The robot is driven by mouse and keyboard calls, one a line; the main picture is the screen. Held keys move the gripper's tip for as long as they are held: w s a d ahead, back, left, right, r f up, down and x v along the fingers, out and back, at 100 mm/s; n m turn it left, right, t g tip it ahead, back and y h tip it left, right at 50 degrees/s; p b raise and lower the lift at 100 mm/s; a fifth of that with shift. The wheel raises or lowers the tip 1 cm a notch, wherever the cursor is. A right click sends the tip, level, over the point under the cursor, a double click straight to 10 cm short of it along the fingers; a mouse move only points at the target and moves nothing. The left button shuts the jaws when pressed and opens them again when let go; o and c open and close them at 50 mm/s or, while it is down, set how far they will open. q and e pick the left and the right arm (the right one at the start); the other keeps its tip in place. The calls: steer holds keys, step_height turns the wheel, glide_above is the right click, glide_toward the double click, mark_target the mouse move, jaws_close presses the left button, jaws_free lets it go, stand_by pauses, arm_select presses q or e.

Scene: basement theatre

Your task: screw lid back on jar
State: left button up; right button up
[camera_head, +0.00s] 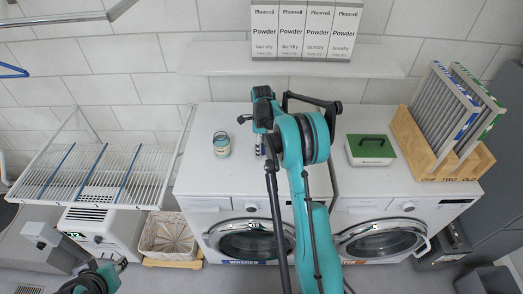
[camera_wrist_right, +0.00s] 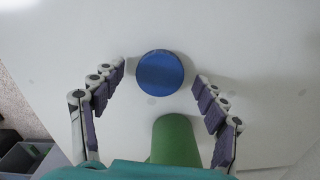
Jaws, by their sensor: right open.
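A small glass jar (camera_head: 221,145) with a pale label stands upright on the left white machine; I cannot make out its mouth clearly. A round blue lid (camera_wrist_right: 160,73) shows in the right wrist view against a white surface. My right gripper (camera_wrist_right: 160,71) is open, with one finger on each side of the lid and a gap on both sides. In the head view the right gripper (camera_head: 256,112) is over the back of the left machine, right of the jar, and the lid is hidden there. Only part of my left arm shows, at the lower left; its gripper is not visible.
A green cylinder (camera_wrist_right: 175,142) is close below the lid in the wrist view. A green-topped box (camera_head: 371,150) and a wooden rack of filters (camera_head: 445,150) stand on the right machine. Powder boxes (camera_head: 305,32) stand on a shelf. The left machine's top (camera_head: 205,180) is clear around the jar.

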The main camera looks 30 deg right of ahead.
steer(key=c, duration=0.8)
steer(key=shift+c, duration=0.2)
step_height(320, 180, up, 10)
steer(key=p, duration=0.2)
steer(key=shift+p, duration=0.4)
